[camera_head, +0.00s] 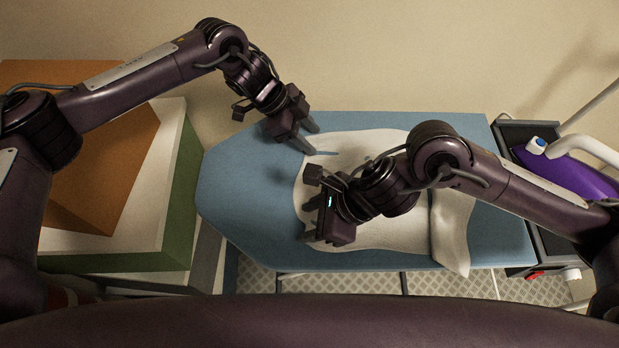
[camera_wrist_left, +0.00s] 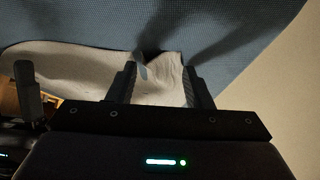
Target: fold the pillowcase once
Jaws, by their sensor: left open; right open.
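The white pillowcase (camera_head: 365,150) lies spread on the blue ironing board (camera_head: 240,200). Its right end (camera_head: 450,225) looks doubled or rumpled, with one corner reaching the board's front edge. My left gripper (camera_head: 309,140) is open at the pillowcase's far left corner. In the left wrist view the pillowcase (camera_wrist_left: 90,75) shows below and between the open fingers (camera_wrist_left: 162,85); I cannot tell whether they touch it. My right gripper (camera_head: 312,208) is open at the near left part of the pillowcase. My right forearm hides the middle of the cloth.
At left, an orange-brown box (camera_head: 110,170) sits on a white and green stack (camera_head: 180,180). The board's left end is bare.

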